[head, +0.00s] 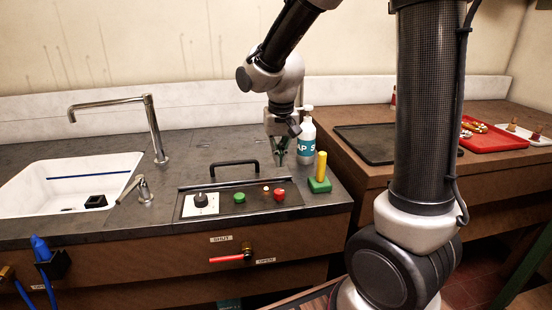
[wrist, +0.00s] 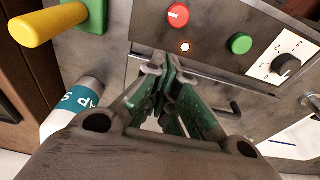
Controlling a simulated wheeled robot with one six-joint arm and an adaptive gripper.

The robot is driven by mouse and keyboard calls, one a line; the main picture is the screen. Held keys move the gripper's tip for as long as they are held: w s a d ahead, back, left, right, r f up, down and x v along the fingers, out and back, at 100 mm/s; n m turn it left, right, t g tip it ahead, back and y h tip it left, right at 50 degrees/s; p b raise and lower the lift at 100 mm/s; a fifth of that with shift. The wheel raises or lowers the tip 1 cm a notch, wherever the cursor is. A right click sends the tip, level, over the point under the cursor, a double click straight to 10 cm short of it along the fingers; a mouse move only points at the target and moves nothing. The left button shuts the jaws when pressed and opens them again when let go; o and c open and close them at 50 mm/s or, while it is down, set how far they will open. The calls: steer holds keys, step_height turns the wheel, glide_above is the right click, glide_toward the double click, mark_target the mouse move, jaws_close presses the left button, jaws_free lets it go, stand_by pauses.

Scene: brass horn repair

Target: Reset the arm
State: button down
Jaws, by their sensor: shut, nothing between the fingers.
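My gripper (head: 280,157) hangs from my arm above the grey worktop, just behind the control panel and left of the soap bottle. In the wrist view its green fingers (wrist: 170,125) are closed together with nothing between them. The control panel (head: 228,212) lies in front of it, with a black knob, a green button, a small lit lamp and a red knob. The panel also shows upside down in the wrist view (wrist: 215,25).
A soap bottle (head: 306,140) and a yellow-handled green block (head: 320,178) stand close by. A black bar handle (head: 232,165) and tap (head: 153,130) rise from the worktop. A white sink (head: 110,165) is at left. The dark tray (head: 365,143) and red tray (head: 505,143) lie right.

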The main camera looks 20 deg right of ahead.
steer(key=s+d+r+t, duration=0.1)
steer(key=s+d+r, duration=0.2)
steer(key=s, duration=0.4)
steer(key=s+d+r+n, duration=0.1)
steer(key=s+d+r, duration=0.1)
steer(key=s+r, duration=0.2)
steer(key=s+d+r+n+t, duration=0.1)
steer(key=s+d+r, duration=0.2)
steer(key=s, duration=0.7)
steer(key=shift+s+d+r+t, duration=0.25)
steer(key=shift+s+d+t, duration=0.05)
steer(key=shift+s, duration=0.05)
stand_by(1.0)
